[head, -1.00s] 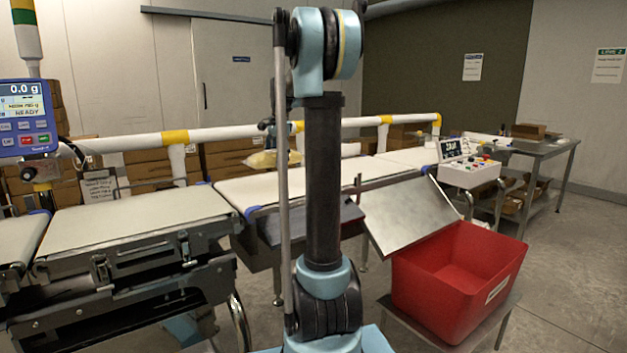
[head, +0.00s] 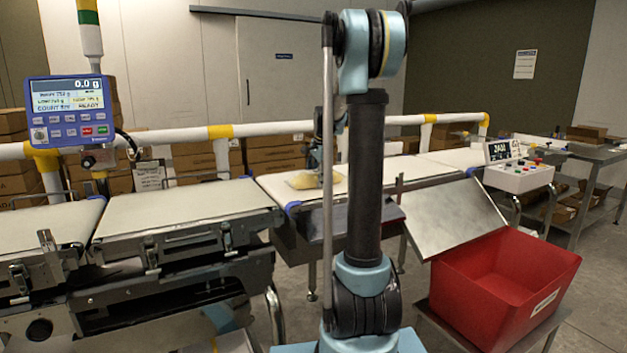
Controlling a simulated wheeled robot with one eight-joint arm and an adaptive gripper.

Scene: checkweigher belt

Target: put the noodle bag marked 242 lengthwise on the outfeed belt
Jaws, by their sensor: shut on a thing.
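A pale yellow bag (head: 314,180) is at the left part of the outfeed belt (head: 402,168), low over or touching its surface; I cannot tell which. Its long side seems to run roughly along the belt. No number can be read on it. My gripper (head: 324,174) points down and is shut on the bag. My own arm hides part of the gripper and the right end of the bag.
A white guard rail (head: 275,129) with yellow bands runs behind the belts. The weigh belt (head: 185,208) at left is empty. A display (head: 70,108) reads 0.0 g. A sloping metal plate (head: 452,215) and red bin (head: 500,290) stand at right.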

